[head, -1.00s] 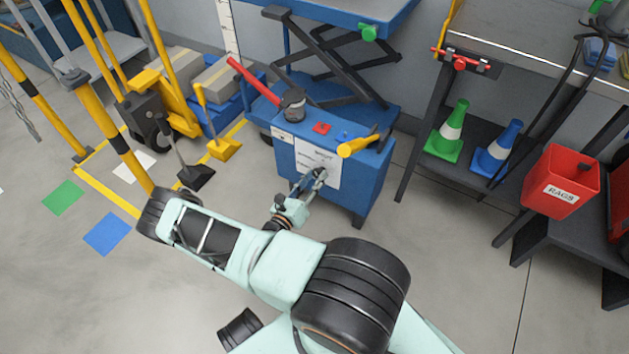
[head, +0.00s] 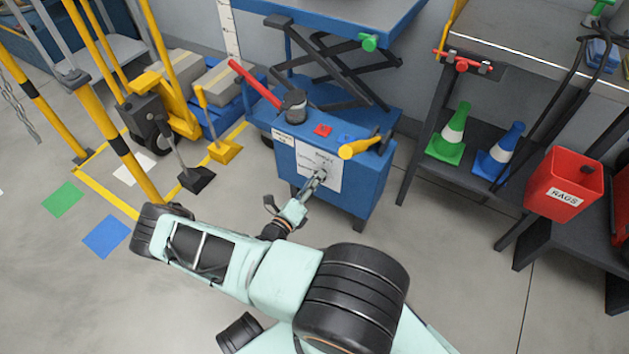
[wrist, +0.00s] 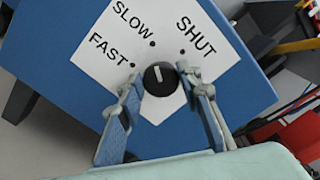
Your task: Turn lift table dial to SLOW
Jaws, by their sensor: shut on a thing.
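The lift table dial (wrist: 160,79) is a round black knob with a white pointer line, on a white label plate (wrist: 92,62). The plate has the words FAST, SLOW and SHUT, each with a black dot. The pointer points up and slightly left, about in line with the SLOW dot (wrist: 152,43). My gripper (wrist: 162,83) is shut on the dial, one finger on its left and one on its right. In the head view my gripper (head: 318,178) is at the front of the blue lift table (head: 366,187), and the dial is mostly hidden there.
Floor before the housing is clear.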

